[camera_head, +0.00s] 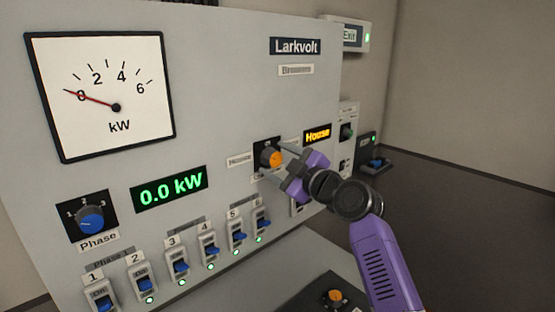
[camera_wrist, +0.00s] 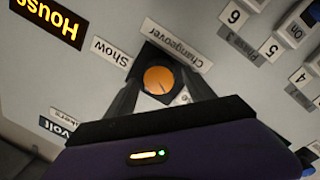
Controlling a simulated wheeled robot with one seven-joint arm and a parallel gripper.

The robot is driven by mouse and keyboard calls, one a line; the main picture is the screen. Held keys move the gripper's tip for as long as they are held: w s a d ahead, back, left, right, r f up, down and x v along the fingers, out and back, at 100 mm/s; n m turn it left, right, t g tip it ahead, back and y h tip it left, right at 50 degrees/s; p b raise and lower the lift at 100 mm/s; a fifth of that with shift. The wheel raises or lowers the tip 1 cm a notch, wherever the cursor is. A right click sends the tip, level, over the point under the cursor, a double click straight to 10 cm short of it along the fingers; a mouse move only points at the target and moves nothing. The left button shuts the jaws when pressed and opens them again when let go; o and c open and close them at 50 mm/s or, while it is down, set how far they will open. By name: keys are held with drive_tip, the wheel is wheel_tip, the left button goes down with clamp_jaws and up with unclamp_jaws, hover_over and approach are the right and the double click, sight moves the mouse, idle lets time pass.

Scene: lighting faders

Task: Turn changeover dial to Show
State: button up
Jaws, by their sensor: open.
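The changeover dial (camera_head: 270,158) is an orange knob on a black plate on the grey panel. In the wrist view the dial (camera_wrist: 158,80) lies between the two dark fingers of my gripper (camera_wrist: 160,76), which are open either side of it; I cannot tell whether they touch it. A thin dark mark on the knob points down and slightly right there, away from the Show label (camera_wrist: 110,52). The House label (camera_head: 240,160) is left of the dial in the head view. The amber display (camera_head: 317,135) reads House. My gripper (camera_head: 280,162) comes from the right and partly covers the plate.
A row of numbered blue switches (camera_head: 208,248) with green lights runs below left of the dial. A blue Phase dial (camera_head: 91,222), a green 0.0 kW display (camera_head: 168,189) and a needle meter (camera_head: 102,98) are further left. Another orange knob (camera_head: 335,296) sits low in front.

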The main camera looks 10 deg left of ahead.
clamp_jaws()
